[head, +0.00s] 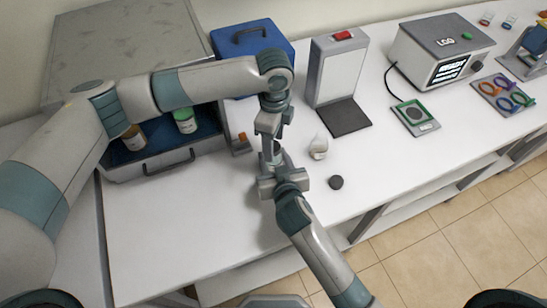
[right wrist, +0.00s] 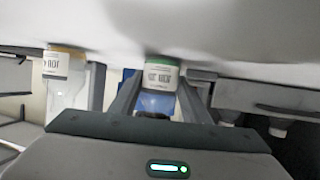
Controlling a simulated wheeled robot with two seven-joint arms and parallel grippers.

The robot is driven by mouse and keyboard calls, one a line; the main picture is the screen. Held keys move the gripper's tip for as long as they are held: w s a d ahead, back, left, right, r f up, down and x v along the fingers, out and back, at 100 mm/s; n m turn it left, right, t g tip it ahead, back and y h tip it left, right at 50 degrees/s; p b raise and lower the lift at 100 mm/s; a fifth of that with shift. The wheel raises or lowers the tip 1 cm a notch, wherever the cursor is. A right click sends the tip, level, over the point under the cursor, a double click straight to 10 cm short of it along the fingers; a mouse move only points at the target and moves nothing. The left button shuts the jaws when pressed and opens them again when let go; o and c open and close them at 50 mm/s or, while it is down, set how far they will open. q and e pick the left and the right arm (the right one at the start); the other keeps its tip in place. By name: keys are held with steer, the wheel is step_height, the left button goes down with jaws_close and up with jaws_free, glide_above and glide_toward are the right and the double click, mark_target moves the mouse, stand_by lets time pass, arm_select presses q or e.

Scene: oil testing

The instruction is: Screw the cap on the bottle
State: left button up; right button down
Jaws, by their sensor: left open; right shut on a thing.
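A small pale bottle (head: 274,156) is upright above the white table, between my two grippers in the head view; much of it is hidden by them. My right gripper (head: 270,173) is shut around its lower part. In the right wrist view, its fingers (right wrist: 160,103) are on both sides of a labelled, green-edged thing (right wrist: 160,76); I cannot tell whether they touch it. My left gripper (head: 268,130) is open, pointing down directly above the bottle. I cannot make out a cap there.
A small white vessel (head: 318,148) stands right of the grippers. Behind are a blue box (head: 275,38) and an upright device (head: 337,65). The front table is clear.

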arm_select(q)
step_height(320, 180, up, 12)
steer(key=shift+f, duration=0.2)
stand_by(0.4)
arm_select(e)
steer(key=c, duration=0.9)
jaws_free()
